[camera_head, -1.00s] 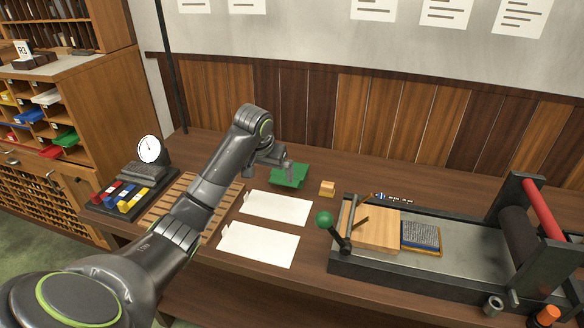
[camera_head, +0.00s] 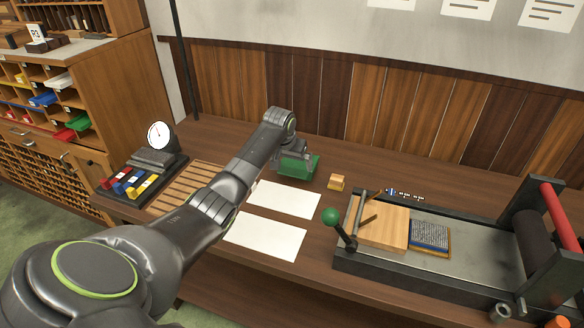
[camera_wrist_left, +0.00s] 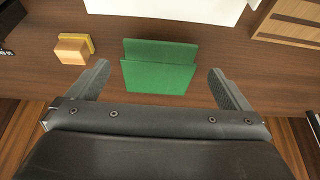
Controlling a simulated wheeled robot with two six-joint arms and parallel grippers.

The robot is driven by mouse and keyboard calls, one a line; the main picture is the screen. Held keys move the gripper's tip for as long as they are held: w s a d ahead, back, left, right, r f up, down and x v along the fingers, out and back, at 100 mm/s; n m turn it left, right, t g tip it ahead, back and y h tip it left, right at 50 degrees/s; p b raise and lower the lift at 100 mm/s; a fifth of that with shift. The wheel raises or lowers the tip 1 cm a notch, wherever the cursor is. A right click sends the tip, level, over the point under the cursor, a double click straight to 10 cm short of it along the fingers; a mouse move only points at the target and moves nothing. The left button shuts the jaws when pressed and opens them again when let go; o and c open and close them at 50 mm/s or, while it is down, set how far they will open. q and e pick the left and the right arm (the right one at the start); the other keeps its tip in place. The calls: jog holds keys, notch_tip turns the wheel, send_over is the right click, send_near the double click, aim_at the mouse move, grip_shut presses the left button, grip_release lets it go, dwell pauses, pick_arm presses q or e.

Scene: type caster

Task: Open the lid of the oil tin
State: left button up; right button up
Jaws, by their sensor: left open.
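The green oil tin (camera_head: 299,167) stands on the brown table near the middle of the head view, partly hidden behind my left gripper. In the left wrist view the tin (camera_wrist_left: 158,76) shows as two green faces, a narrower one and a larger one meeting at an edge; how far the lid is raised I cannot tell. My left gripper (camera_wrist_left: 158,68) is open, one finger on each side of the tin, with a visible gap to it on both sides. It holds nothing. My right gripper is not in view.
A small wooden block (camera_head: 336,182) with a yellowish part lies right of the tin. White sheets (camera_head: 283,200) lie in front. A press (camera_head: 465,262) with a green-knobbed lever stands at right. A slatted wooden rack (camera_head: 190,186) and a dial scale (camera_head: 160,136) are at left.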

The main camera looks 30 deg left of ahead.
aim_at(293, 172)
pick_arm(q)
jog(key=x, duration=0.3)
jog(key=shift+w+f, duration=0.3)
jog(key=shift+f, duration=0.45)
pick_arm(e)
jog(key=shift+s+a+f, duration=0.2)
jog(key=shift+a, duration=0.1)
pick_arm(q)
jog(key=shift+c, duration=0.3)
